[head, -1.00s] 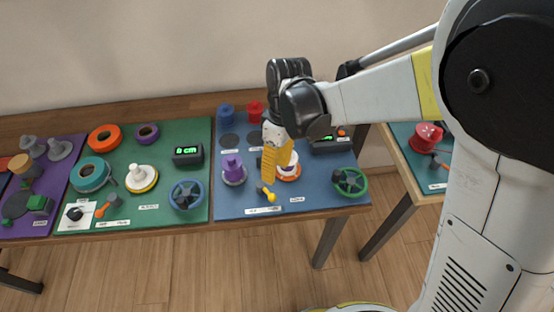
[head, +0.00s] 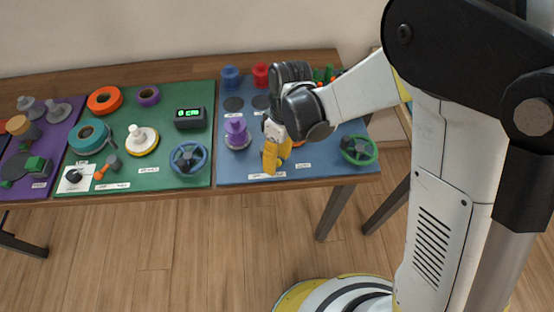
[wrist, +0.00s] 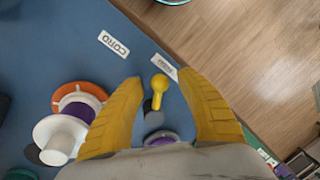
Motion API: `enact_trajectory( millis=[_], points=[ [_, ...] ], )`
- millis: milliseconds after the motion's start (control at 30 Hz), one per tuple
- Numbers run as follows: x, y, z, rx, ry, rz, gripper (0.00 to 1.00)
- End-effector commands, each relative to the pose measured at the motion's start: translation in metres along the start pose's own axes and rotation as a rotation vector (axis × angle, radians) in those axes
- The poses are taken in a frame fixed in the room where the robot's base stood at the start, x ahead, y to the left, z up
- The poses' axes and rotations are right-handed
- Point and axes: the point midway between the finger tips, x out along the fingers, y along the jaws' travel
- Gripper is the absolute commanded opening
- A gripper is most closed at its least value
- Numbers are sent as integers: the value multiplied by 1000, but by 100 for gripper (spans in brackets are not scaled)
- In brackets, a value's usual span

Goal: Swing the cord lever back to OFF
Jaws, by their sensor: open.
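The cord lever has a yellow knob (wrist: 159,83) on a short arm above a grey pivot (wrist: 151,106), on the blue board. In the wrist view the knob lies between my gripper's (wrist: 161,78) two yellow fingertips, with a visible gap on each side. My fingers are open and hold nothing. A "CORD" label (wrist: 114,44) lies beyond the knob, and a small white label (wrist: 164,66), too blurred to read, lies close by it. In the head view my gripper (head: 271,165) points down at the front of the blue board and hides the lever.
A white spool (wrist: 58,138) stands close outside one finger. In the head view a purple spool (head: 237,133) is left of my gripper and a green handwheel (head: 358,150) right of it. A green board (head: 130,105) with another, orange lever (head: 104,170) lies to the left.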

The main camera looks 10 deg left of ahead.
Motion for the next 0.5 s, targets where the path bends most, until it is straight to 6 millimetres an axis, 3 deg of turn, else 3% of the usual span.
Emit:
enact_trajectory(
  millis=[33, 167, 500],
  points=[
    [0, 0, 0, 0, 0, 0, 42],
    [0, 0, 0, 0, 0, 0, 2],
    [0, -1, 0, 20, 4, 0, 0]
  ],
)
